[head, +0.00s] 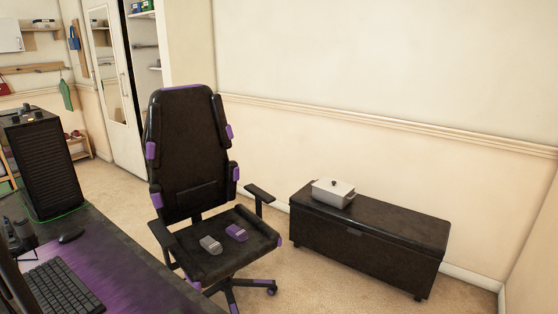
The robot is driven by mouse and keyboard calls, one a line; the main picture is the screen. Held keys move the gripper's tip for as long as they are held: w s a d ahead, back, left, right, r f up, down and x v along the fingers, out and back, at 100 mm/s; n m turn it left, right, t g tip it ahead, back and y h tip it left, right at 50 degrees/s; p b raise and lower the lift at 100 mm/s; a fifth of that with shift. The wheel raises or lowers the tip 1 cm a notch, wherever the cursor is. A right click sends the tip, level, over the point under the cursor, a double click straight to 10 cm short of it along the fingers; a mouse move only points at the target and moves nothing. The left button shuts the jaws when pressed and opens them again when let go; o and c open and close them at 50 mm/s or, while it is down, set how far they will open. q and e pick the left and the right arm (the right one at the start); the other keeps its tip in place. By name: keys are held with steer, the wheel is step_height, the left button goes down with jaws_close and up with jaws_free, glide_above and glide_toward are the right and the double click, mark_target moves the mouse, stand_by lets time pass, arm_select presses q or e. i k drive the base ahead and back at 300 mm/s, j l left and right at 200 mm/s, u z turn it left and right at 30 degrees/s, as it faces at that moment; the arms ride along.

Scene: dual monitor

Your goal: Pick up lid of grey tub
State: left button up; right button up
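A small grey-white tub (331,198) stands on the left part of a dark storage bench against the wall. Its lid (334,186) is on top and has a small dark knob (334,182). Neither of my grippers is in the head view, so their state and their distance from the tub do not show.
The dark bench (400,226) is bare to the right of the tub. A black and purple office chair (190,160) with two small objects on its seat stands to the left. A desk (130,275) with a keyboard (62,288) fills the lower left. Carpet (320,285) is clear before the bench.

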mark_target(337, 187)
steer(key=i+l+u, duration=0.1)
steer(key=i+l, duration=0.35)
steer(key=l, duration=0.15)
steer(key=i+l+u, duration=0.15)
steer(key=l, duration=0.2)
steer(key=i+l, duration=0.25)
steer(key=i+l+u, duration=0.15)
steer(key=l, duration=0.25)
steer(key=i+l+u, duration=0.1)
steer(key=i+l, duration=0.15)
steer(key=l, duration=0.15)
